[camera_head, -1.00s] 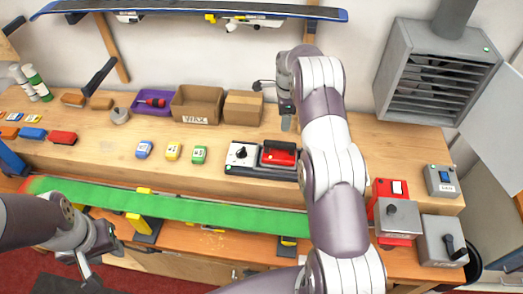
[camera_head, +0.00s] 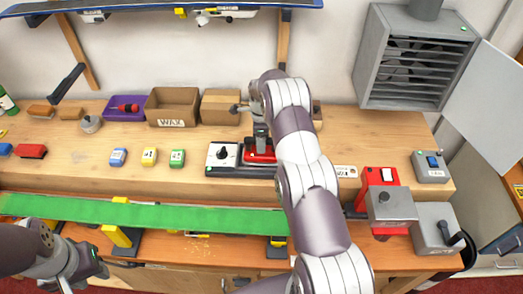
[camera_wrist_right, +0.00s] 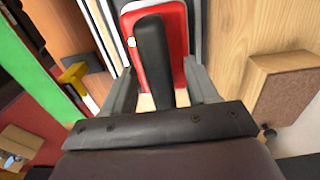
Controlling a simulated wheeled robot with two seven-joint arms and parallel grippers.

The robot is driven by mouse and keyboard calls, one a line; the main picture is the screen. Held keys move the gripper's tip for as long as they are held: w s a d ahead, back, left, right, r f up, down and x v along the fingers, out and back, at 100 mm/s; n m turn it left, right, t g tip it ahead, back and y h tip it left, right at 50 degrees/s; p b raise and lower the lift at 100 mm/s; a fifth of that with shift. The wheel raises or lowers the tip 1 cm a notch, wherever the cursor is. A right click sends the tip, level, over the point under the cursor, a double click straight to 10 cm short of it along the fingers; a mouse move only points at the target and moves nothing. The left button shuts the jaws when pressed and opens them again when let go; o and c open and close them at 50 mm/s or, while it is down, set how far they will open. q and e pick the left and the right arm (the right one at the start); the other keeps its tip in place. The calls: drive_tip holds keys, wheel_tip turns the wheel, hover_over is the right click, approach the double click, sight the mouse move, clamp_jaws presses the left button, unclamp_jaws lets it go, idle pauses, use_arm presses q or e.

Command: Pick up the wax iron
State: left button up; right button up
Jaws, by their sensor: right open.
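The wax iron (camera_head: 262,157) is red with a black handle and rests in a black stand on the bench. My right gripper (camera_head: 262,138) is over it, pointing down. In the right wrist view, the iron's black handle (camera_wrist_right: 153,55) lies between the open fingers of my right gripper (camera_wrist_right: 160,72). A gap shows on at least the right side of the handle, so it is not clamped. In the head view my right arm and gripper hide part of the iron. My left gripper (camera_head: 92,270) is low at the left, away from the iron; its jaw opening is unclear.
A white control box (camera_head: 222,154) with a black knob adjoins the iron. Small wax blocks (camera_head: 149,156) lie to the left. A WAX box (camera_head: 172,108) and another cardboard box (camera_head: 218,107) stand behind. A green ski (camera_head: 170,217) runs along the front.

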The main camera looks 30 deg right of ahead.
clamp_jaws()
drive_tip(key=shift+r, duration=0.1)
idle(1.2)
